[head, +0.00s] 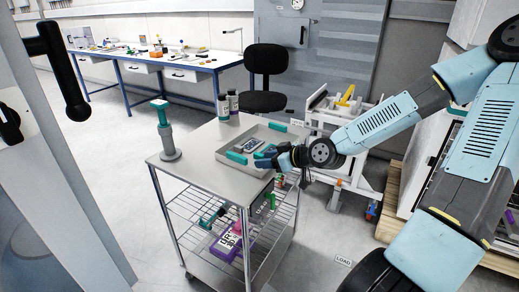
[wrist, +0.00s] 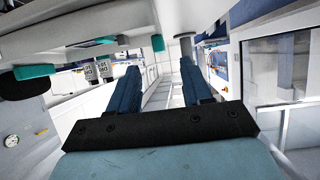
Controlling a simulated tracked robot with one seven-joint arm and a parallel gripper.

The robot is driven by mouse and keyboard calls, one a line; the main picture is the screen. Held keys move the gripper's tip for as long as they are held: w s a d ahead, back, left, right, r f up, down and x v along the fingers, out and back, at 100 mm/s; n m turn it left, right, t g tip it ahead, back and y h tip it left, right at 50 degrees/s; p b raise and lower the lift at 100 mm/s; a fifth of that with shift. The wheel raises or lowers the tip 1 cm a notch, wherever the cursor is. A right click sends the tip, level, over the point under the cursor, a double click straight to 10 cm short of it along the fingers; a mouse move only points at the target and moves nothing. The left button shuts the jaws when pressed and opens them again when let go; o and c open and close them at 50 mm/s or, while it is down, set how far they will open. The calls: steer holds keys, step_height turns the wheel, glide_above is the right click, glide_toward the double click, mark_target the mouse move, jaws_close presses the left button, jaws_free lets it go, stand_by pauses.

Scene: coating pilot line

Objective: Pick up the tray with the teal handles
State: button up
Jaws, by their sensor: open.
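The grey tray (head: 265,133) lies on top of a steel cart, with a teal handle (head: 236,158) on its near side and another teal handle (head: 278,126) on its far side. A small device with a dark face (head: 250,145) lies in it. My gripper (head: 264,158) is open, just right of the near handle and low by the tray's near right side; its fingers partly hide that corner. In the wrist view my gripper's two fingers (wrist: 157,78) are spread with nothing held between them. Two teal handles show there, at the left (wrist: 33,72) and above the fingers (wrist: 158,43).
A purple box (head: 228,243) sits on the lower shelf. A black chair (head: 266,75) and workbench stand behind.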

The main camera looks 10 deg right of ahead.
mark_target(237, 155)
steer(key=shift+w+r+x, duration=0.1)
steer(key=shift+r+x, duration=0.1)
steer(key=shift+x, duration=1.2)
steer(key=shift+w+r+x, duration=0.1)
steer(key=shift+r+x, duration=0.1)
steer(key=shift+x, duration=1.15)
steer(key=shift+w+r+x, duration=0.1)
steer(key=shift+r+x, duration=0.1)
steer(key=shift+x, duration=1.2)
steer(key=shift+w+a+f, duration=0.2)
steer(key=shift+w+a, duration=0.4)
steer(key=shift+a, duration=0.15)
steer(key=shift+w+a+f, duration=0.15)
steer(key=shift+w+a, duration=0.45)
steer(key=shift+a, duration=0.1)
steer(key=shift+x, duration=0.9)
steer(key=shift+c, duration=0.3)
jaws_close()
steer(key=shift+t, duration=0.3)
